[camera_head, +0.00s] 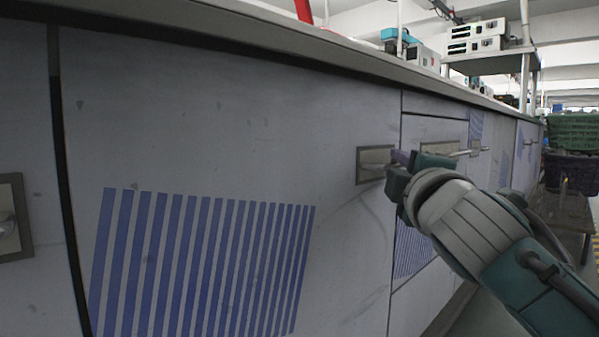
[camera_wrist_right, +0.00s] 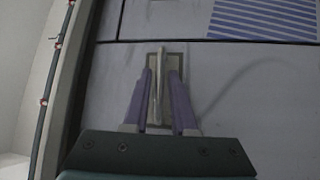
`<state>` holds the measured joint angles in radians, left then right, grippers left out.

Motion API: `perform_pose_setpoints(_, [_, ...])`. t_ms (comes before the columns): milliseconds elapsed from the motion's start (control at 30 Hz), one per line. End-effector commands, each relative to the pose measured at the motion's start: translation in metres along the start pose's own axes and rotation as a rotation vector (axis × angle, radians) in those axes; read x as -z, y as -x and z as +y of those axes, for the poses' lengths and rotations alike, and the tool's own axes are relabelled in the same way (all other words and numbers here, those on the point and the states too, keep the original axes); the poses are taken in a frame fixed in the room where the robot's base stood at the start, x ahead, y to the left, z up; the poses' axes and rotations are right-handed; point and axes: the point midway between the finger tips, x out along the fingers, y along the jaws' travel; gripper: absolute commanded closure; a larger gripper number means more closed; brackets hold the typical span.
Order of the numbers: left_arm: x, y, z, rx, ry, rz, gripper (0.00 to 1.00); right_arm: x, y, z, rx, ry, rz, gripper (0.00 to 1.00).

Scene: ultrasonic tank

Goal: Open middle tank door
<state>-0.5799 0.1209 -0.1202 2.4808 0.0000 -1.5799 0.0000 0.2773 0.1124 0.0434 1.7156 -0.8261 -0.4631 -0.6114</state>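The middle tank door (camera_head: 230,110) is a large pale grey panel with blue stripes on its lower part. It looks closed, flush with its neighbours. Its handle plate (camera_head: 372,153) sits near the door's right edge. My right gripper (camera_head: 390,163) is at this handle and hides part of it. In the right wrist view, the two purple fingers of my right gripper (camera_wrist_right: 160,85) stand on either side of the metal handle bar (camera_wrist_right: 158,88). A gap shows between each finger and the bar, so the gripper is open around it. My left gripper is not in view.
A worktop edge (camera_head: 300,52) runs above the doors. Another door handle (camera_head: 8,222) is at the far left. More panels with handles (camera_head: 470,152) continue to the right. A dark bin with a green crate (camera_head: 572,135) stands at the far right.

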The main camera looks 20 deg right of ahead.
Motion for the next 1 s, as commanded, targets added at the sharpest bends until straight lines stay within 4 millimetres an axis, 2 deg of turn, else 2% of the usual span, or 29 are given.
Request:
perform_pose_setpoints(133, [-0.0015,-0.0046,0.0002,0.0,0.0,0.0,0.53,-0.0006,-0.0105,-0.0001,-0.001,0.0,-0.001,0.75])
perform_pose_setpoints(400, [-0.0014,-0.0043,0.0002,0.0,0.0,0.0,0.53,-0.0006,-0.0122,0.0002,0.001,0.0,-0.001,0.75])
perform_pose_setpoints(433, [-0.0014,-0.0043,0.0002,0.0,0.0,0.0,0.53,-0.0006,-0.0122,0.0002,0.001,0.0,-0.001,0.76])
perform_pose_setpoints(667, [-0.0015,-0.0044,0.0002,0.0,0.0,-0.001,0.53,-0.0006,-0.012,0.0001,0.001,0.0,-0.001,1.0])
perform_pose_setpoints(1000, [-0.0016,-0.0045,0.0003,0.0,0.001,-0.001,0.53,-0.0006,-0.0119,-0.0001,0.001,0.0,-0.002,1.0])
